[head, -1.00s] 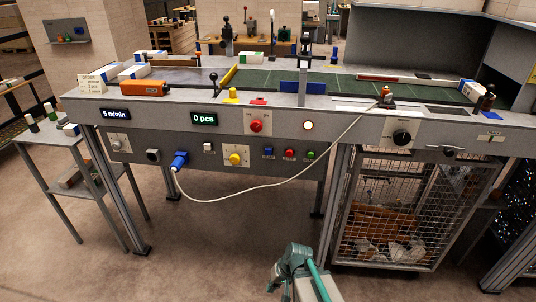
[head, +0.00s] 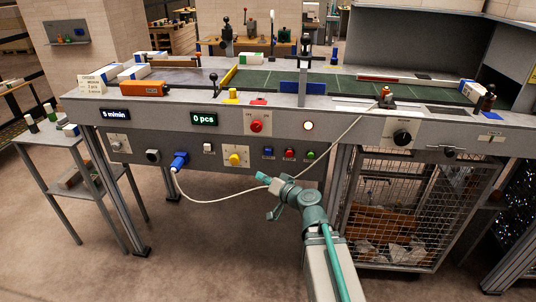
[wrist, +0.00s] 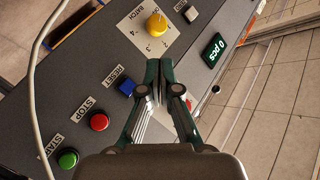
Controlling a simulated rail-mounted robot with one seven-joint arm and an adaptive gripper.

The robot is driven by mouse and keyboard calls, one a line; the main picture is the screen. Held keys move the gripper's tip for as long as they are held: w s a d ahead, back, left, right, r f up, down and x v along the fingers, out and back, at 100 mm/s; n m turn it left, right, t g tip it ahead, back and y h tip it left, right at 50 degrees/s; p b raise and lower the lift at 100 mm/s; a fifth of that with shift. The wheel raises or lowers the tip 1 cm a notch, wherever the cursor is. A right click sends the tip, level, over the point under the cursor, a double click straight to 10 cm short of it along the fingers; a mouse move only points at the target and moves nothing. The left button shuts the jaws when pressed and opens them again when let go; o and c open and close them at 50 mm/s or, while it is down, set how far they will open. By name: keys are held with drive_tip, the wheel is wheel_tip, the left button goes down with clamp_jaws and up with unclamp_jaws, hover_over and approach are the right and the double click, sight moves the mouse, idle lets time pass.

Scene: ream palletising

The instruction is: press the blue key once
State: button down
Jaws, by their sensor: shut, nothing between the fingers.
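My gripper (head: 262,176) is in front of the panel, slightly below the blue key in the head view. In the wrist view my gripper (wrist: 159,66) has its fingers together with nothing between them. I see no contact with the key; the exact gap cannot be told.
The red STOP button (wrist: 99,122) and green START button (wrist: 68,159) sit beside the key. A yellow BATCH knob (head: 235,159) is left of it. A white cable (head: 228,199) hangs from a blue plug (head: 180,160) across the panel's front. A display (head: 204,119) reads 0 pcs.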

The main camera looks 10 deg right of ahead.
sight(268, 152)
drive_tip(key=shift+w+d+r+t, duration=0.25)
drive_tip(key=shift+d+r+t, duration=0.05)
drive_tip(key=shift+d+r, duration=0.1)
drive_tip(key=shift+w, duration=0.1)
drive_tip(key=shift+w+d+f+p, duration=0.1)
drive_tip(key=shift+w+d+p, duration=0.4)
drive_tip(key=shift+w, duration=0.85)
drive_tip(key=shift+w+d+r+p, duration=0.1)
drive_tip(key=shift+w+d+p, duration=0.35)
drive_tip(key=shift+w, duration=0.85)
drive_tip(key=shift+w+d+f+p, duration=0.1)
drive_tip(key=shift+w+d+p, duration=0.2)
drive_tip(key=shift+w+d, duration=0.7)
drive_tip(key=shift+w+a, duration=0.35)
drive_tip(key=shift+w, duration=0.15)
